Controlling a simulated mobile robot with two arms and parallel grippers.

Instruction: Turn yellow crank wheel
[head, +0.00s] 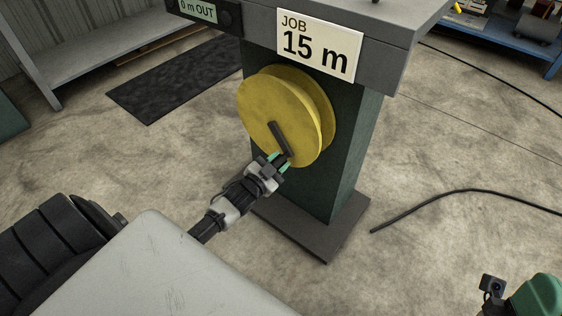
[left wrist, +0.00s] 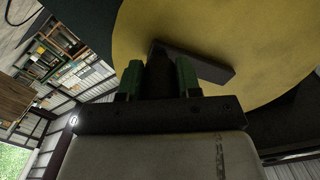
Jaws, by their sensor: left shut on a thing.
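The yellow crank wheel (head: 262,108) is mounted on the front of a dark green pedestal (head: 345,150). A dark crank arm (head: 279,137) runs from near the wheel's middle down to its lower edge. My left gripper (head: 279,160) is at the lower end of that arm, shut on the crank handle. In the left wrist view the wheel (left wrist: 225,35) fills the upper right, and the dark handle (left wrist: 160,77) sits between the green fingertips. The crank arm (left wrist: 205,66) slants off to the right there. My right gripper is not clearly seen; only a green and dark part shows at the lower right of the head view.
A sign reading "JOB 15 m" (head: 318,46) and a "0 m OUT" display (head: 198,10) are on the grey top of the pedestal. A black mat (head: 175,78) lies behind left. A dark cable (head: 440,199) lies on the floor at right. A blue shelf (head: 500,38) stands at the back right.

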